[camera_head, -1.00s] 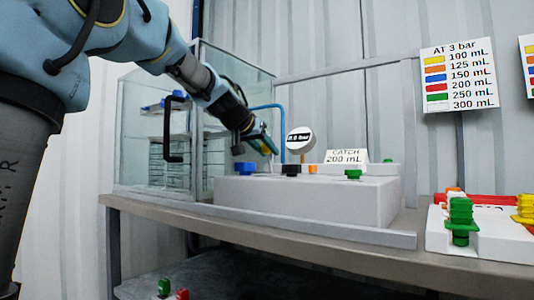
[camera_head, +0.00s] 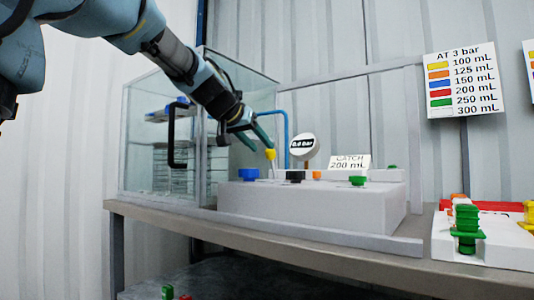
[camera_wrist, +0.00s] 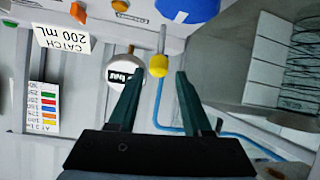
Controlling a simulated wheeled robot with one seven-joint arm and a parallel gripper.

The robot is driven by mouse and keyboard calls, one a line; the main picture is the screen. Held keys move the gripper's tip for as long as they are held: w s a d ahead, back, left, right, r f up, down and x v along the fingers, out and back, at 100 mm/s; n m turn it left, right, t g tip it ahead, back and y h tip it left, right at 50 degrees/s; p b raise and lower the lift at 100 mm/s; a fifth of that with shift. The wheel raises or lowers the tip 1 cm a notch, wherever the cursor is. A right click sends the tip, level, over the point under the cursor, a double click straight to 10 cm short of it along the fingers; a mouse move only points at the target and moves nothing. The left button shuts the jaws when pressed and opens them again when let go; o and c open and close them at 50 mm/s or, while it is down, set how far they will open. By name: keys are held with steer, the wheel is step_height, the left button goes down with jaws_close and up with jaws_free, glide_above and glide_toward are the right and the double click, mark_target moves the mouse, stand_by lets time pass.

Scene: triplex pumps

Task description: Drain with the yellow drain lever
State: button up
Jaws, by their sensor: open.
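The yellow drain lever (camera_head: 271,155) has a yellow knob on a thin pale stem and stands at the back left of the white pump housing (camera_head: 310,212). In the wrist view its yellow knob (camera_wrist: 158,66) lies just beyond and between my two fingertips. My gripper (camera_head: 261,146) is open, with its dark green fingers (camera_wrist: 156,80) spread wide and nothing visibly held. I cannot tell from these views whether a finger touches the knob. The round gauge (camera_head: 303,146) behind reads about 0.0 bar. A sign (camera_head: 349,162) reads CATCH 200 mL.
A blue knob (camera_head: 248,174), a black knob (camera_head: 296,176) and a green knob (camera_head: 357,181) stand on the housing. A glass cabinet (camera_head: 160,140) with a black handle is at left. A blue pipe (camera_wrist: 215,137) runs close behind the lever. Green parts (camera_head: 465,228) sit at right.

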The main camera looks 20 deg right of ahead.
steer(key=v, duration=0.4)
steer(key=shift+a, duration=0.1)
stand_by(0.4)
